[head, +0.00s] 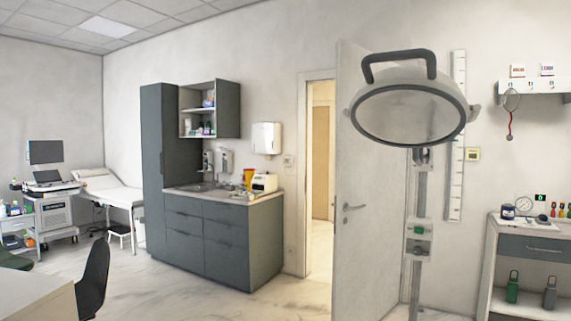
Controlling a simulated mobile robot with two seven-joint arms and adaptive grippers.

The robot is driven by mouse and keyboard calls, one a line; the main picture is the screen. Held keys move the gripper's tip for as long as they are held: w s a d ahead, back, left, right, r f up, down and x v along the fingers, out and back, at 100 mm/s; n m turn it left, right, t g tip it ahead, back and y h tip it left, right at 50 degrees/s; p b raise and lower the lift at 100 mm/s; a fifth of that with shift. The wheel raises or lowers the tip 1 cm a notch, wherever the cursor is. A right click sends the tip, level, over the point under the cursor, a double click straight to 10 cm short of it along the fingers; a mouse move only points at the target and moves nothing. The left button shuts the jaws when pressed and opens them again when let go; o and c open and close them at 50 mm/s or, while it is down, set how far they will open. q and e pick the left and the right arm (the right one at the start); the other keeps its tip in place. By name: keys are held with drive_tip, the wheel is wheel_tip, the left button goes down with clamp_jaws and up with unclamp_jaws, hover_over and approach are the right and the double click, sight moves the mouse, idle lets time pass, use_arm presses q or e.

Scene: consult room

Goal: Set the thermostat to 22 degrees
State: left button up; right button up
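A small yellowish box with a darker face (472,154) is on the wall right of the tall white measuring strip; it looks like the thermostat, but its reading is too small to make out. A small pale plate (288,161) is on the wall left of the doorway; I cannot tell whether it is a switch or another control. Neither of my grippers is in view.
A large round lamp (408,115) on a stand is in front of the half-open door (365,200). A cabinet (520,247) with bottles and instruments stands at right. A dark sink counter (222,240) is left of the doorway. Marble floor (150,285) is clear in front of it.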

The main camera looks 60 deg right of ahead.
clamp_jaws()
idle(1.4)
